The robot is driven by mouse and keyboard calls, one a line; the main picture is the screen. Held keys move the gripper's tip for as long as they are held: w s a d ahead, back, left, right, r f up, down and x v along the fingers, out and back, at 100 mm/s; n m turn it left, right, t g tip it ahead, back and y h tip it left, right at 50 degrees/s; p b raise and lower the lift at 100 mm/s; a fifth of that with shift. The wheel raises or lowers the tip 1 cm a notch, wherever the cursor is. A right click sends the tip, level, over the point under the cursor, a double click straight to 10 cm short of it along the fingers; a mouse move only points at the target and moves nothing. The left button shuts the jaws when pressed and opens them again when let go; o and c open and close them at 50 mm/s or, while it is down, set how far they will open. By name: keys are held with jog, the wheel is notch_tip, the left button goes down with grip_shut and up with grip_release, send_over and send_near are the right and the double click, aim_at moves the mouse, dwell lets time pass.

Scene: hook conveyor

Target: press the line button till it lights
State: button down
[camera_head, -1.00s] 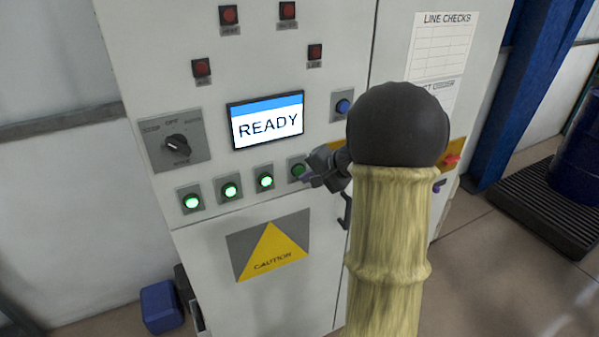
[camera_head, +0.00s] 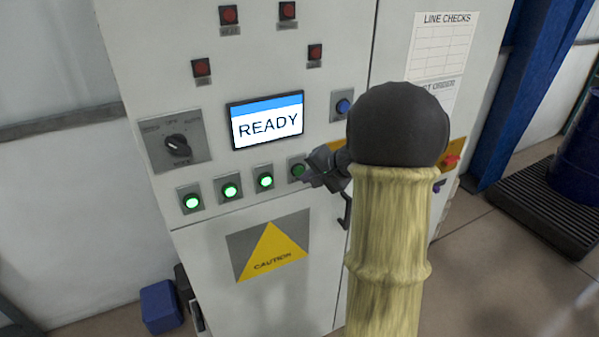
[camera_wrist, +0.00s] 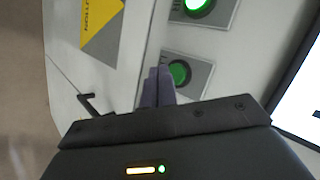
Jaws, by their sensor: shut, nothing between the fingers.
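The control cabinet carries a row of green buttons under the screen. Three are lit; the rightmost green button (camera_head: 297,169) is dark. It also shows in the wrist view (camera_wrist: 180,72), dull green on its grey plate, with a lit green button (camera_wrist: 196,5) above it. My gripper (camera_head: 306,178) is shut and empty, its fingertips at the dark button. In the wrist view the shut fingers (camera_wrist: 158,86) overlap the button's left edge. I cannot tell whether they touch it. No label for the line button is readable.
The screen (camera_head: 266,120) reads READY. A rotary switch (camera_head: 177,146) sits left of it and a blue button (camera_head: 343,106) right of it. A door handle (camera_head: 346,211) is below my gripper. A yellow caution sign (camera_head: 270,247) is lower on the cabinet.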

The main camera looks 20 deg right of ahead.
dwell(0.5)
jog(key=shift+w+b, duration=0.3)
jog(key=shift+w, duration=0.1)
jog(key=shift+w+a, duration=0.1)
jog(key=shift+w, duration=0.35)
dwell(0.6)
jog(key=shift+s, duration=0.1)
jog(key=shift+s+b, duration=0.8)
jog(key=shift+b, duration=0.05)
jog(key=s+b, duration=0.3)
jog(key=s, duration=0.2)
dwell(0.5)
